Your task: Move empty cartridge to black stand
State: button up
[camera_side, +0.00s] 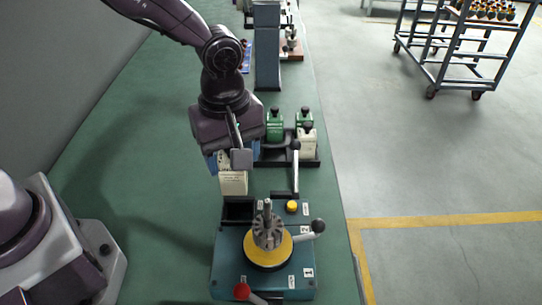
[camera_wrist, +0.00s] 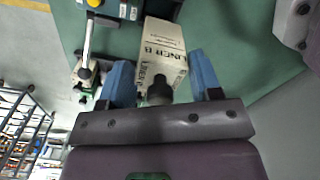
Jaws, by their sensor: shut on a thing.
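A cream cartridge (camera_side: 233,183) with printed lettering hangs below my gripper (camera_side: 230,165) in the side view. In the wrist view the cartridge (camera_wrist: 163,50) reads "LINER B", with a black knob at its near end. My gripper's blue fingers (camera_wrist: 162,85) are on either side of it, shut on it. Whether the cartridge is empty cannot be seen. The black stand (camera_side: 312,163) is to the right of and behind the cartridge. It holds two green cartridges (camera_side: 274,127) and another cream cartridge (camera_side: 307,140). My gripper hides part of its left side.
A teal winding machine (camera_side: 228,262) stands in front, with a black holder (camera_side: 238,210), a yellow disc (camera_side: 268,250) and levers. A lever with a pale handle (camera_side: 296,170) rises near the stand. A grey post (camera_side: 267,50) stands behind. The green table (camera_side: 150,200) is clear at left.

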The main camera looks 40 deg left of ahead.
notch_tip(320, 180, up, 5)
jog(key=w+a, duration=0.5)
jog(key=w, duration=0.5)
jog(key=w+a, duration=0.4)
jog(key=w, duration=0.5)
notch_tip(320, 180, down, 14)
jog(key=shift+w+a+f, duration=0.2)
jog(key=shift+w+f, duration=0.05)
jog(key=shift+w, duration=0.05)
jog(key=shift+f, duration=0.25)
jog(key=shift+f, duration=0.35)
jog(key=shift+f, duration=0.7)
